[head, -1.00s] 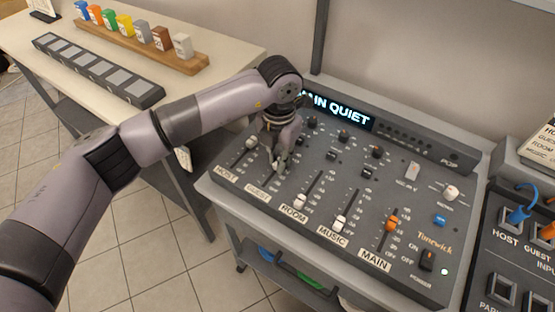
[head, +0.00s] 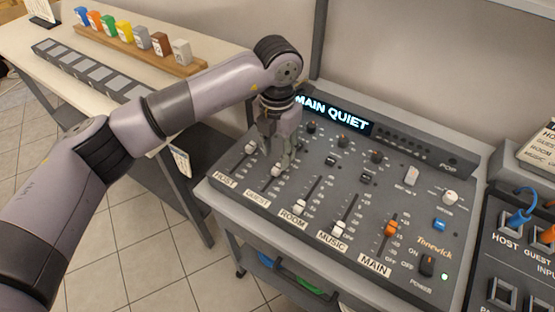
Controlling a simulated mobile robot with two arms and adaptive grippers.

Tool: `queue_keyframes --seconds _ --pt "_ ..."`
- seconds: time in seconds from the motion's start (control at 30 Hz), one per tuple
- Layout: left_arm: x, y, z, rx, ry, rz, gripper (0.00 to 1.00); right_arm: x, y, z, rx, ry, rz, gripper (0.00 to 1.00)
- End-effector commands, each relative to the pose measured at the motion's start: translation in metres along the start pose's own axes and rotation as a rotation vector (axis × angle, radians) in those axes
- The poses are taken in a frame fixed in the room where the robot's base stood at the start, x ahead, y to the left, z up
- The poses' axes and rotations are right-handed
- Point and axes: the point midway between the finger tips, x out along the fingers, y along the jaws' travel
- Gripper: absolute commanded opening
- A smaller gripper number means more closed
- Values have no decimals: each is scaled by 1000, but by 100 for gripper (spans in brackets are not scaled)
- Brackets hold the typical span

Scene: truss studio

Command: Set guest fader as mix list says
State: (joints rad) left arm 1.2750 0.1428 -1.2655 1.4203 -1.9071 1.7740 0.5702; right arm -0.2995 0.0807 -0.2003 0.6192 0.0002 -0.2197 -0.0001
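The grey mixing console (head: 315,245) has labelled faders HOST, GUEST, ROOM, MUSIC and MAIN. The white guest fader cap (head: 276,170) sits in the upper part of its slot, above the GUEST label (head: 257,198). My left gripper (head: 279,162) points down just above and behind this cap; its fingers look spread apart, with the cap in clear view. The mix list seems to be the printed card (head: 543,152) at the right edge; it is cut off and its values cannot be read. The console display (head: 333,112) reads "MAIN QUIET". My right gripper is not in view.
The host cap (head: 250,148) is close left of my gripper. Room (head: 299,207), music (head: 338,229) and orange main (head: 390,227) caps stand to the right. A patch panel (head: 520,265) with cables is at the right edge. A table (head: 45,75) with coloured blocks stands left.

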Motion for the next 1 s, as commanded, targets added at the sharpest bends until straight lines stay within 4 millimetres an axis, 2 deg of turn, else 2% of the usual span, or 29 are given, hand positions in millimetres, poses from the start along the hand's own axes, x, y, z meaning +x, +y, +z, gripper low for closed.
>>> queue_keyframes --seconds 0.03,0.2,0.4,1.0 --pt "-13 0 1 1 -4 1 35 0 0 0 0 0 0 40" --pt "-46 0 0 2 -3 1 35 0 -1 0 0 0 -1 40" --pt "-68 0 0 0 -1 0 35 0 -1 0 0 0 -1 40" --pt "-70 -4 0 6 -3 -14 35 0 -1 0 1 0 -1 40"
